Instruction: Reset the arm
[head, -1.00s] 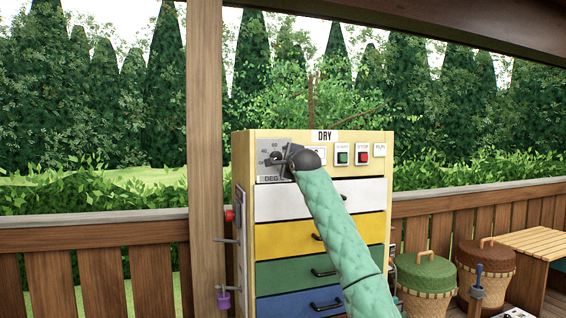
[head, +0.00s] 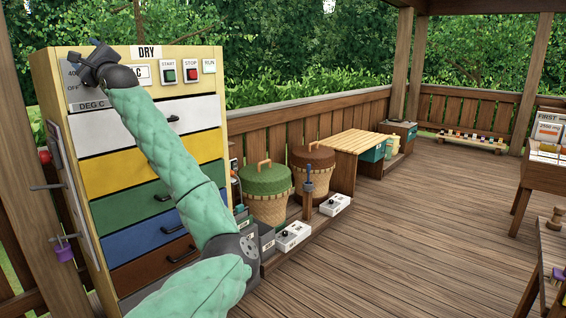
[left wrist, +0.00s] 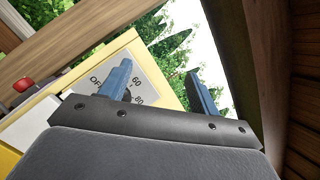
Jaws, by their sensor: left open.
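My left gripper (head: 86,54) is at the DEG C dial panel (head: 88,107), at the upper left of the yellow dryer cabinet (head: 125,52). In the left wrist view its two blue-grey fingers (left wrist: 158,82) are apart with nothing between them. One finger overlaps the dial face (left wrist: 143,80), marked OFF, 60 and 80; the knob is mostly hidden behind it. Whether the finger touches the knob cannot be told. My green-sleeved left arm crosses in front of the drawers. My right gripper is not in view.
The cabinet has START (head: 169,76) and STOP (head: 192,74) buttons and shut coloured drawers. Lidded baskets (head: 265,180), small white boxes (head: 293,236) and a slatted bench (head: 357,141) stand to its right. The wooden deck (head: 400,235) is open further right.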

